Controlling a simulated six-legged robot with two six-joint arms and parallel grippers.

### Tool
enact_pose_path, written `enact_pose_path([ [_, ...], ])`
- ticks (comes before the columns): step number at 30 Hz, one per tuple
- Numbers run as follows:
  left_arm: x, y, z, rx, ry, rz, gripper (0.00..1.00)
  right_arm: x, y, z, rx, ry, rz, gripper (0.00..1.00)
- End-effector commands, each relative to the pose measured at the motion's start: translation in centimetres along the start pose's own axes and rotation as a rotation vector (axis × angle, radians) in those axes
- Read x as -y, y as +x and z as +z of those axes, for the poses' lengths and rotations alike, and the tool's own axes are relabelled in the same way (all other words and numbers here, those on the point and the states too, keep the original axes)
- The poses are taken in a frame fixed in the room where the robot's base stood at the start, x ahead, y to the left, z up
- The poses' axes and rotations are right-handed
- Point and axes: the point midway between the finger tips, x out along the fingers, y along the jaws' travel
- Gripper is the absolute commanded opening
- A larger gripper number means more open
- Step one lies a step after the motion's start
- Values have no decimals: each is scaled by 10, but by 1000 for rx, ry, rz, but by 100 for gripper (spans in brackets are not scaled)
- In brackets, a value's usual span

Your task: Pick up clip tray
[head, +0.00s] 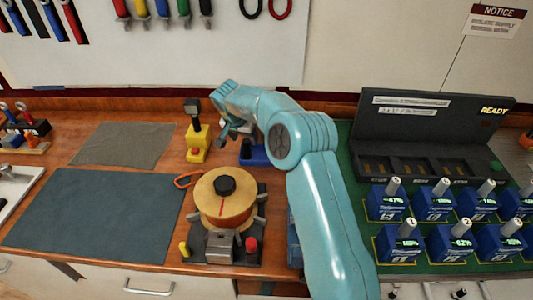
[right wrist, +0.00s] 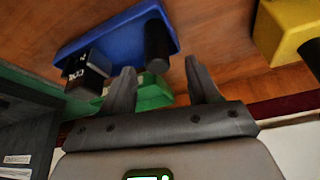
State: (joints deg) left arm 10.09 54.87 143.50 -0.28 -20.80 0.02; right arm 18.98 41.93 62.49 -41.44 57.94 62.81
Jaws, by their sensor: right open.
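A small blue tray (head: 253,155), which looks like the clip tray, sits on the wooden bench partly behind my right arm in the head view. In the right wrist view the blue tray (right wrist: 118,38) lies beyond the fingertips, with an upright black post (right wrist: 157,45) at one end and a dark block with white marks (right wrist: 84,72) at the other. My right gripper (right wrist: 159,68) is open and empty, apart from the tray; it also shows in the head view (head: 229,134). A green piece (right wrist: 150,92) shows between the fingers. My left gripper is out of view.
A yellow device (head: 197,143) stands left of the gripper. A round wooden spool on a stand (head: 224,205) is in front. Several blue breaker blocks (head: 437,206) fill the green mat at right. A grey mat (head: 95,215) leaves clear room at left.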

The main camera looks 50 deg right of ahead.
Motion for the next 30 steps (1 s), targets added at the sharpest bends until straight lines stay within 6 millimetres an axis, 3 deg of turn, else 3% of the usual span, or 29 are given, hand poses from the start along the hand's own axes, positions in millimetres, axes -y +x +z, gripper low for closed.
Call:
enact_pose_path([
  [6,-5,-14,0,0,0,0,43,0,32,0,1,2,2,61],
  [14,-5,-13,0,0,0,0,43,0,38,0,0,2,0,61],
  [15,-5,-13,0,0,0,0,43,0,38,0,0,2,0,57],
  [20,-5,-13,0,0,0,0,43,0,38,0,0,1,0,5],
  [21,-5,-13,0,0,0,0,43,0,38,0,1,1,1,0],
  [30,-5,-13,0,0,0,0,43,0,37,0,-1,0,0,0],
])
